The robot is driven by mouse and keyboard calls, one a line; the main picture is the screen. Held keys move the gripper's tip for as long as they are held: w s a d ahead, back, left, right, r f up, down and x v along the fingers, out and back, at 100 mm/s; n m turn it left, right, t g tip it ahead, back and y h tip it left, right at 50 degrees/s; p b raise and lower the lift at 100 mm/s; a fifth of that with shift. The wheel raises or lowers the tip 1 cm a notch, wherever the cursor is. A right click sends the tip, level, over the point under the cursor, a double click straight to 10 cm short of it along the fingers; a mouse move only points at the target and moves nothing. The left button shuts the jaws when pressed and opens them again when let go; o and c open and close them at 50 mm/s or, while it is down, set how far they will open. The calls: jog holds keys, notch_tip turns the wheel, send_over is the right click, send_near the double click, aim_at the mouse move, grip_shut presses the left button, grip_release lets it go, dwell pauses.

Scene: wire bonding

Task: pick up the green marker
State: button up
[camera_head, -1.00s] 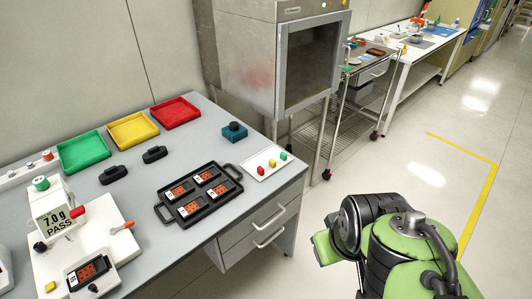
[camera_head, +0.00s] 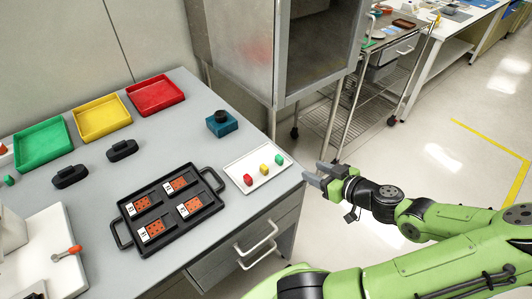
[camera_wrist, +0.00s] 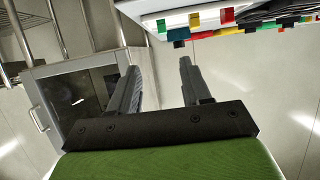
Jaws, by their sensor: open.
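The green marker (camera_head: 279,159) is a small green piece on a white tray (camera_head: 232,172) at the table's right edge. It sits in a row with a yellow marker (camera_head: 264,168) and a red marker (camera_head: 248,179). My gripper (camera_head: 313,173) is open and empty, just right of the tray beyond the table edge, apart from the green marker. In the wrist view the two fingers (camera_wrist: 160,85) are spread with nothing between them.
A black handled carrier (camera_head: 121,212) with several orange boards lies left of the tray. Green, yellow and red bins (camera_head: 155,94) line the back. A metal cabinet (camera_head: 290,50) and wire cart (camera_head: 345,110) stand behind my gripper.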

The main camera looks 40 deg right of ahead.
aim_at(280, 157)
jog(key=x, duration=0.5)
jog(key=b+x, duration=0.1)
jog(key=x, duration=0.4)
jog(key=b+x, duration=0.1)
jog(key=x, duration=0.3)
jog(key=shift+w+a+f, duration=0.25)
jog(key=shift+w+a, duration=0.1)
grip_shut()
